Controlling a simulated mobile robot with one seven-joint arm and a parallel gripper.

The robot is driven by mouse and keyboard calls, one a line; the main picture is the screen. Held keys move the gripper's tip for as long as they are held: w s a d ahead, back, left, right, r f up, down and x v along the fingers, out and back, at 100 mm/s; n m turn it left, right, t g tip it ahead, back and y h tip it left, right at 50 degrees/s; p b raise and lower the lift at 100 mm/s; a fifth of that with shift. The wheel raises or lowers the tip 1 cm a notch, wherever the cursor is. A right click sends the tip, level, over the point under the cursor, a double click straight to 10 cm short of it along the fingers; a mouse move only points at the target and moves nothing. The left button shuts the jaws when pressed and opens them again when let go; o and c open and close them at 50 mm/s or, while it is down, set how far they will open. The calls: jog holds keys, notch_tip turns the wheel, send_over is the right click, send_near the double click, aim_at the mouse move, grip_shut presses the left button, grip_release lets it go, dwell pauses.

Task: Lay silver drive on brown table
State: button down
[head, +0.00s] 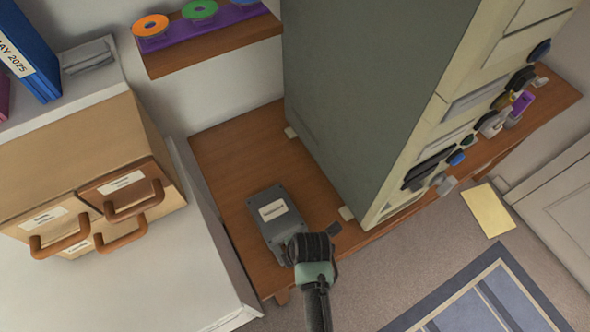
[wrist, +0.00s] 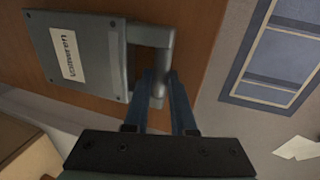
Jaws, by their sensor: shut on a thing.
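The silver drive (head: 270,215) is a flat grey box with a pale label, at the front left of the brown table (head: 225,160) in the head view. The drive (wrist: 108,75) also fills the upper left of the wrist view, with its label up and a grey handle at its right side. My gripper (head: 300,243) is at the drive's near end. In the wrist view my gripper's (wrist: 163,85) dark blue fingers are shut on that handle. The drive looks flat, on or just above the table; I cannot tell if it touches. My gripper hides part of the handle in the head view.
A tall grey-green cabinet (head: 360,90) stands on the table to the right of the drive. A wooden drawer box (head: 95,165) stands on a white surface at left. A small wall shelf (head: 215,42) holds tape rolls. Bare tabletop lies behind the drive.

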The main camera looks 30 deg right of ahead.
jog(key=c, duration=0.7)
grip_release()
jog(key=shift+c, duration=0.2)
jog(key=p+v, duration=0.1)
jog(key=v, duration=1.1)
jog(key=shift+w+r, duration=0.1)
jog(key=shift+r, duration=0.05)
